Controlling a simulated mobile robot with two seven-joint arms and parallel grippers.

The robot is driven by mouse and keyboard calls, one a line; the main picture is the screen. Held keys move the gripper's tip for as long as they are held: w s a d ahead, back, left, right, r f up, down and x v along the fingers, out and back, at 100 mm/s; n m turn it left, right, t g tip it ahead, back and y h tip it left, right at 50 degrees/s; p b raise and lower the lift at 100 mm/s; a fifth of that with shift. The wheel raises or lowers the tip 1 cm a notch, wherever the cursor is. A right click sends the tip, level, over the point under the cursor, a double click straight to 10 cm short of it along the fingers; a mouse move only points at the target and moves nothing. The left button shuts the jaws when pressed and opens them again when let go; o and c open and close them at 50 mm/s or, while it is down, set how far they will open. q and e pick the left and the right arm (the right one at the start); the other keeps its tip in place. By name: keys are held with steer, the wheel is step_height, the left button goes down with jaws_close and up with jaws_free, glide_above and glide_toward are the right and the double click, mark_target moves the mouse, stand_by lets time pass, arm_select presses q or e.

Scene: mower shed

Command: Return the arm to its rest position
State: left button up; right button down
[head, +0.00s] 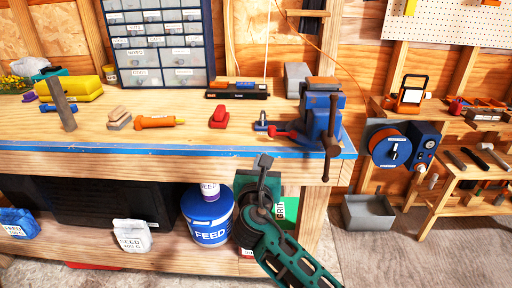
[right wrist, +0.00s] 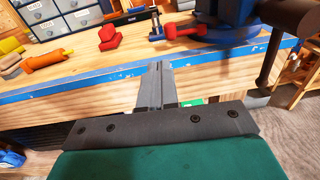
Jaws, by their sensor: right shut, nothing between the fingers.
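My right arm (head: 285,250), green and dark grey, rises from the lower middle of the head view. My right gripper (head: 264,161) is in front of the workbench's blue front edge (head: 220,151). In the right wrist view the gripper's two grey fingers (right wrist: 158,68) lie together, shut and empty. The fingertips overlap the bench edge in the picture; I cannot tell how large the gap is. My left gripper is not in view.
A blue vise (head: 318,123) stands at the bench's right end, its dark handle hanging over the edge. A red object (head: 219,118) and an orange-handled tool (head: 158,121) lie on the bench. Below are a blue feed container (head: 208,222) and a white seed bag (head: 132,236). A grey bin (head: 369,213) sits right.

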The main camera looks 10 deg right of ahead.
steer(key=s+f+m+g+y, duration=0.3)
steer(key=s+f+m, duration=0.4)
steer(key=f, duration=0.5)
steer(key=s+d+f+m+g+y, duration=0.1)
steer(key=s+f+m, duration=0.4)
steer(key=s+m, duration=0.5)
steer(key=s+d+f+m+g+y, duration=0.1)
steer(key=s+f+m, duration=0.4)
steer(key=s+m, duration=0.5)
steer(key=d+m+y, duration=0.1)
steer(key=m+y, duration=0.1)
steer(key=shift+d+f+m+g+y, duration=0.2)
steer(key=shift+f+m+g+y, duration=0.1)
steer(key=shift+f, duration=0.05)
